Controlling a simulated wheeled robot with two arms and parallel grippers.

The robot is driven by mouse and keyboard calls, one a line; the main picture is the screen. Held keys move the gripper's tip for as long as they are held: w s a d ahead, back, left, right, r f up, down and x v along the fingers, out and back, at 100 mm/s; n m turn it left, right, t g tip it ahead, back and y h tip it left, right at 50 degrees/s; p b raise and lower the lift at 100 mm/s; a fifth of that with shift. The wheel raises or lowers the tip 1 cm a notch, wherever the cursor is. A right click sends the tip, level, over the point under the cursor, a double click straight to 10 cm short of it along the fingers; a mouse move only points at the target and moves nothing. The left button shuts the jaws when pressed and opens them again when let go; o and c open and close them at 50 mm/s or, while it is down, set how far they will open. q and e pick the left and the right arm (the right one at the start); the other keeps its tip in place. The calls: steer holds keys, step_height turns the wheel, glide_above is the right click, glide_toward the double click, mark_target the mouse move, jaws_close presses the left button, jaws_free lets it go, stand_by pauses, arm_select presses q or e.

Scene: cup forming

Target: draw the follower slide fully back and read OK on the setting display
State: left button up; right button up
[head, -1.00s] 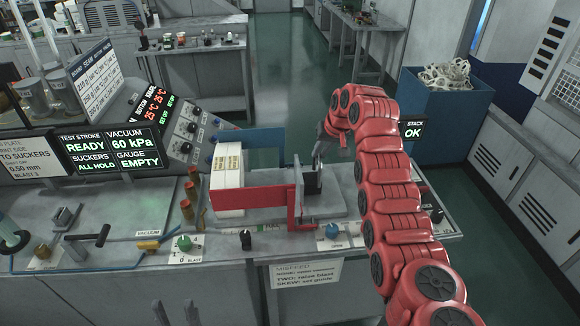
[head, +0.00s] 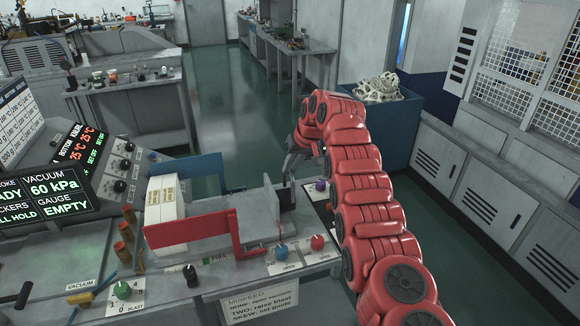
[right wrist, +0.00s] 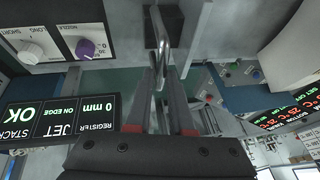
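The follower slide (head: 287,199) is a dark block behind an upright grey plate. It stands on the feeder bed, with a clear gap between its plate and the white stack (head: 160,200). My right gripper (head: 289,178) reaches it from behind. In the right wrist view, the slide's metal handle (right wrist: 160,32) runs in between the fingertips of my right gripper (right wrist: 162,76), which look shut on it. A display (right wrist: 60,118) there, seen upside down, reads STACK OK, JET ON EDGE, REGISTER 0 mm. My left gripper is not in view.
A red guide (head: 190,230) and a blue guide (head: 185,172) flank the stack. Several knobs line the front panel, including a red one (head: 318,242). A blue bin (head: 385,125) stands behind my right arm. A left panel (head: 60,190) shows 60 kPa and EMPTY.

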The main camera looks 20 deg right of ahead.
steer(key=o, duration=0.4)
steer(key=shift+d, duration=0.35)
steer(key=shift+a, duration=0.15)
steer(key=v, duration=1.7)
steer(key=shift+r, duration=0.2)
